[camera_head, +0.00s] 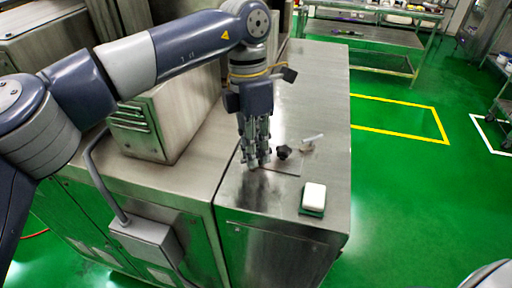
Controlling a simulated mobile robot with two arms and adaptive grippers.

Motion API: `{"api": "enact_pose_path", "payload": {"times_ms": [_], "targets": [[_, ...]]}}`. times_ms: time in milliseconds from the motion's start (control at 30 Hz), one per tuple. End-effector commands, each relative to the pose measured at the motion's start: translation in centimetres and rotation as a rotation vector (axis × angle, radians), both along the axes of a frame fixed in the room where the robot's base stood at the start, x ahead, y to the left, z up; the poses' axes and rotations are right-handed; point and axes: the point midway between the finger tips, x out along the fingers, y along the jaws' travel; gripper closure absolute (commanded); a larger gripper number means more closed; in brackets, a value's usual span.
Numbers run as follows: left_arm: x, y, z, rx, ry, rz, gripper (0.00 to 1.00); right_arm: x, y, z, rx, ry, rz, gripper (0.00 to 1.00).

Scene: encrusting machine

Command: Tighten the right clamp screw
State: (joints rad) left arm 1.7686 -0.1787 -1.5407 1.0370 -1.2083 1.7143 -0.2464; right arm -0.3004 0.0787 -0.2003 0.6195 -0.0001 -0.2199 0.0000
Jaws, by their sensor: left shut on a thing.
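My left gripper (257,160) points straight down over the steel machine top. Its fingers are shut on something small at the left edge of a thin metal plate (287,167). The fingers hide that thing, so I cannot tell from this view whether it is the right clamp screw. A black knob (284,152), which looks like a clamp screw head, stands just right of the fingers, apart from them. A small fitting with a pale lever (312,140) stands further right. My right gripper is out of view.
A white block on a green base (313,198) lies near the front right of the machine top (325,100). A steel housing (170,115) stands left of the gripper. A grey box with a conduit (150,240) juts from the front. Open green floor lies right.

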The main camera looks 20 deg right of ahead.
Motion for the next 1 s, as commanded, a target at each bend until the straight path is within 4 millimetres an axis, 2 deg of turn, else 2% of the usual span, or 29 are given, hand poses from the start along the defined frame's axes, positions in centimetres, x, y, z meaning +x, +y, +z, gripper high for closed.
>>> {"api": "enact_pose_path", "payload": {"times_ms": [200,233,300,600,733,867,1000], "targets": [[0.0,0.0,0.2,-0.001,0.000,0.001,1.00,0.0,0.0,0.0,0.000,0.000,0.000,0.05],[0.0,0.0,0.2,-0.001,0.000,0.001,0.86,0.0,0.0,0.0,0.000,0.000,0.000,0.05],[0.0,0.0,0.2,-0.001,0.000,0.001,0.74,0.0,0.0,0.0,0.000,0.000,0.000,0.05],[0.0,0.0,0.1,0.000,0.000,0.002,0.74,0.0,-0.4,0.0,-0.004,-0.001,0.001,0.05],[0.2,0.0,0.8,0.000,-0.002,0.002,0.74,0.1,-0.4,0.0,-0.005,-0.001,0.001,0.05],[0.6,0.0,2.8,-0.002,-0.004,0.004,0.74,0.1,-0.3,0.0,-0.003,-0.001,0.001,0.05],[1.2,0.0,5.9,-0.002,-0.004,0.005,0.74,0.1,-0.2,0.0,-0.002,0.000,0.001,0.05]]}}
